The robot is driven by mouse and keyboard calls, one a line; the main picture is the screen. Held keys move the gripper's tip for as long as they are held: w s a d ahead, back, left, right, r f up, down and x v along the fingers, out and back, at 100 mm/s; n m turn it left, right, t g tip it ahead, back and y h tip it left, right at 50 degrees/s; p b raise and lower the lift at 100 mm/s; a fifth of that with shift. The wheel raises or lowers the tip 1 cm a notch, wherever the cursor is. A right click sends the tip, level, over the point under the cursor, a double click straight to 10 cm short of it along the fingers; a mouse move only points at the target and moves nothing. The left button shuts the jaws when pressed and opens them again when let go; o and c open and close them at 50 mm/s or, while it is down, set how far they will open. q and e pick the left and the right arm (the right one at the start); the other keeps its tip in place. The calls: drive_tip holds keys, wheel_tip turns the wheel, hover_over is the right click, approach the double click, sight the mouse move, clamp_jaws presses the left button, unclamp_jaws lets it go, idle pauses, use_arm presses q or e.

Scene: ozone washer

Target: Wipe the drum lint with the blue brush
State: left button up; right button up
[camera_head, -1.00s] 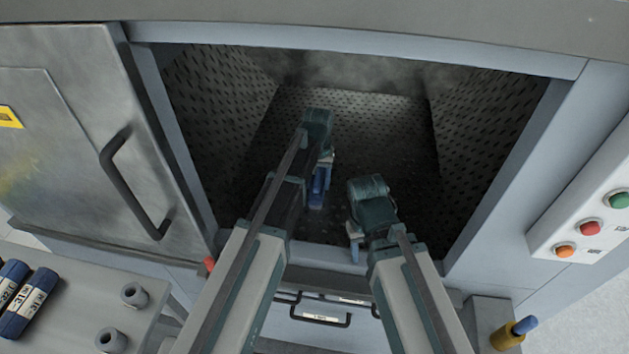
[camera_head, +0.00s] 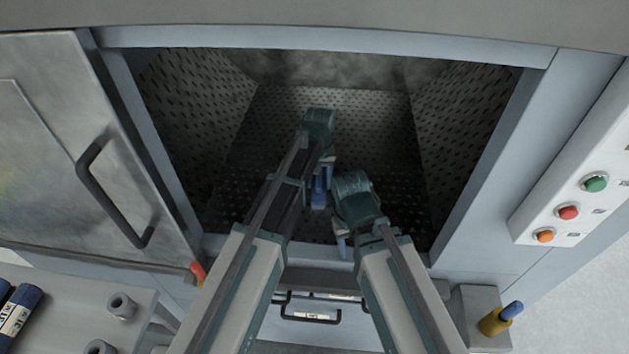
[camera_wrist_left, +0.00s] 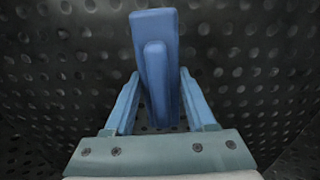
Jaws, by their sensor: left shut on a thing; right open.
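The blue brush (camera_head: 319,196) is inside the dark perforated drum (camera_head: 290,105), low and near the middle. My left gripper (camera_head: 320,180) is shut on it. In the left wrist view the blue brush (camera_wrist_left: 155,35) stands up between the two blue fingers of my left gripper (camera_wrist_left: 160,95), with perforated metal close behind it. My right gripper (camera_head: 342,243) is open and empty at the front lip of the drum opening, lower and to the right; its wrist hides part of it. A grey hazy patch (camera_head: 345,72), perhaps lint, lies along the drum's upper back.
The open door (camera_head: 60,150) with its black handle (camera_head: 105,195) stands at the left. A control panel (camera_head: 570,210) with buttons is at the right. A side table (camera_head: 75,290) holds dark blue cylinders (camera_head: 18,315). A yellow-and-blue part (camera_head: 497,320) sticks out lower right.

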use_arm(q)
drive_tip(key=shift+s+d, duration=0.15)
drive_tip(key=shift+d, duration=1.05)
use_arm(e)
drive_tip(key=shift+s, duration=0.1)
use_arm(q)
drive_tip(key=shift+d, duration=1.9)
